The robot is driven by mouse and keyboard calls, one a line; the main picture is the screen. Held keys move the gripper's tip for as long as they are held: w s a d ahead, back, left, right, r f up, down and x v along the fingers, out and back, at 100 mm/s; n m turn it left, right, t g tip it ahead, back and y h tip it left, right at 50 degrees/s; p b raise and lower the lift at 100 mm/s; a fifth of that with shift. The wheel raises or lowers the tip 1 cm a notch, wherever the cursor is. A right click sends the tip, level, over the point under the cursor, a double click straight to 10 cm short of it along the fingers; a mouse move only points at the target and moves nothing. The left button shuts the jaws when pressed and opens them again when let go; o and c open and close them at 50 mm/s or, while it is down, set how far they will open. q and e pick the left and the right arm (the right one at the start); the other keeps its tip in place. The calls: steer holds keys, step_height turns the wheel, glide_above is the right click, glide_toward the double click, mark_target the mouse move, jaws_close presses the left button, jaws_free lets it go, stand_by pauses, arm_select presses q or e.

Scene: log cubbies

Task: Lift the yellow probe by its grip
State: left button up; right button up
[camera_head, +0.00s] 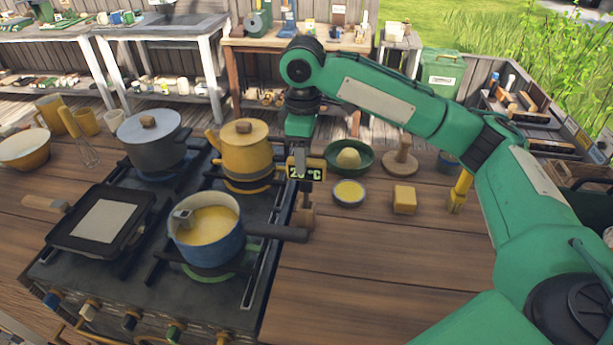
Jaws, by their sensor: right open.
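The yellow probe (318,170) appears to be the upright yellow-edged piece with a dark display reading about 20 °C, just right of the stove. A small brown wooden piece (304,217) shows below it and looks like its stand. My right gripper (301,158) points down at the probe from above, with its fingers at the display. It is open, and I cannot tell whether the fingers touch the grip, which is largely hidden behind them. My left gripper is not in view.
A yellow kettle (244,150) is close on the left. The front counter is clear.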

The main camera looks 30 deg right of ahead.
mark_target(307, 179)
step_height(307, 179, down, 2)
steer(key=shift+s+f, duration=0.1)
steer(key=shift+f, duration=0.05)
steer(key=f, duration=0.2)
steer(key=d+f+p, duration=0.1)
steer(key=f, duration=0.1)
steer(key=shift+s+f, duration=0.15)
steer(key=shift+s, duration=0.05)
steer(key=shift+a+f+p, duration=0.1)
steer(key=shift+f+p, duration=0.2)
steer(key=shift+f, duration=0.15)
jaws_close()
